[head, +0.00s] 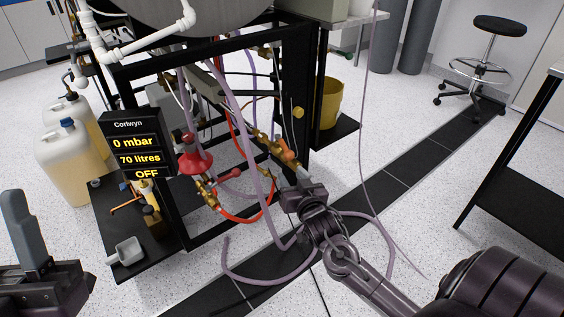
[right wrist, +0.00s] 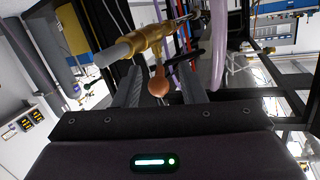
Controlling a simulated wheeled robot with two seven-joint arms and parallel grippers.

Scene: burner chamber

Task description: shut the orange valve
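The orange valve shows as an orange handle (head: 288,155) on a brass fitting of the burner frame's pipework in the head view. In the right wrist view its rounded orange knob (right wrist: 158,84) hangs below the brass pipe (right wrist: 148,38). My right gripper (head: 292,181) is just below and in front of the valve. In the right wrist view its two grey fingers (right wrist: 161,84) stand apart, one on each side of the knob, with gaps visible. My left gripper (head: 28,228) is at the lower left, far from the valve; only one finger shows clearly.
A black frame (head: 245,40) carries pipes and hoses around the valve. A red funnel-shaped part (head: 196,160) and a display (head: 137,143) reading 0 mbar, 70 litres, OFF are to the left. A purple hose (head: 262,281) loops on the floor near my right arm. A yellow bucket (head: 328,103) stands behind.

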